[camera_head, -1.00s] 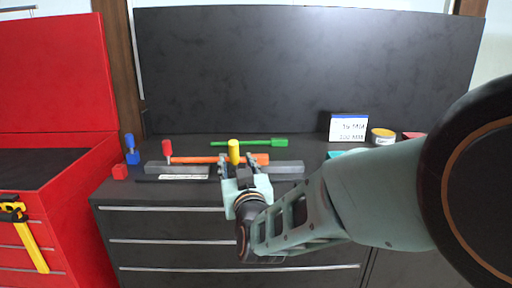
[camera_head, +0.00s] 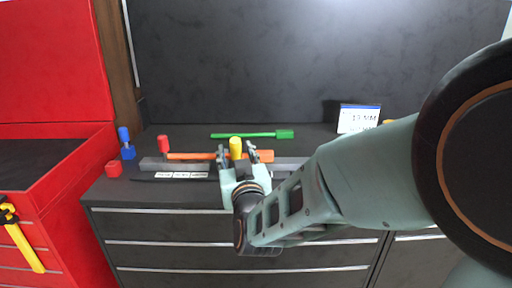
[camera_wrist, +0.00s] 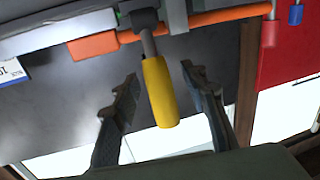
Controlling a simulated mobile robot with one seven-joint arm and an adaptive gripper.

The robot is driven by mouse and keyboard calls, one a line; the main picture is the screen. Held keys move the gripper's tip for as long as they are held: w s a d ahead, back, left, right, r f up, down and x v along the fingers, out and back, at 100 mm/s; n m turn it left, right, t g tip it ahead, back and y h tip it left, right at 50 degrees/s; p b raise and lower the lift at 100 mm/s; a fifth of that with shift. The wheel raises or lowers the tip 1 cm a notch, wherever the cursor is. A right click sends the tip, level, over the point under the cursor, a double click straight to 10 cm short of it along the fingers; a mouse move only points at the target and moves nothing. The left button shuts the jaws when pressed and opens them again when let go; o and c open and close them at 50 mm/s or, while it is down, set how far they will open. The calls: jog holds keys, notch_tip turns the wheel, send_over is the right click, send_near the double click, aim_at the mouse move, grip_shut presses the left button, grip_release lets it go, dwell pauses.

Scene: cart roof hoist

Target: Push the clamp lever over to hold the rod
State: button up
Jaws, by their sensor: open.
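The clamp lever has a yellow grip (camera_head: 235,148) that stands up in the head view. In the wrist view the yellow grip (camera_wrist: 160,92) sits on a dark stem from a dark clamp block (camera_wrist: 145,19). The orange rod (camera_head: 190,156) lies along the grey rail and passes the clamp; it also shows in the wrist view (camera_wrist: 95,45). My gripper (camera_head: 236,152) is open at the lever. In the wrist view its two fingers (camera_wrist: 158,82) are on either side of the yellow grip, with gaps visible. Contact cannot be told. My gripper hides the clamp base in the head view.
A grey rail (camera_head: 150,164) lies on the dark bench. A green tool (camera_head: 250,134) lies behind. A red block (camera_head: 113,169) and blue piece (camera_head: 127,152) are left. A sign (camera_head: 359,118) stands right.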

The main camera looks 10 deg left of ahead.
grip_shut()
jog(key=shift+w+r+p, duration=0.1)
jog(key=shift+r+p, duration=0.05)
jog(key=shift+p, duration=0.2)
jog(key=g+p, duration=0.1)
jog(key=p, duration=0.1)
jog(key=shift+w+r+h+p, duration=0.3)
jog(key=shift+w+r+p, duration=0.05)
jog(key=g+p, duration=0.1)
jog(key=p, duration=0.1)
jog(key=w+g+p, duration=0.1)
jog(key=p, duration=0.2)
jog(key=shift+w+a+r+m+g+h, duration=0.15)
jog(key=shift+w+a+m+g+h, duration=0.15)
jog(key=shift+h, duration=0.1)
jog(key=g+p, duration=0.1)
jog(key=p, duration=0.1)
jog(key=w+p, duration=0.1)
jog(key=p, duration=0.2)
jog(key=g+h+p, duration=0.1)
jog(key=p, duration=0.2)
jog(key=shift+w+a+f+g, duration=0.2)
jog(key=shift+w+g, duration=0.1)
jog(key=g+p, duration=0.1)
jog(key=p, duration=0.2)
jog(key=shift+w+f+m+p, duration=0.3)
jog(key=shift+w+f+p, duration=0.05)
jog(key=shift+p, duration=0.05)
jog(key=shift+f, duration=0.15)
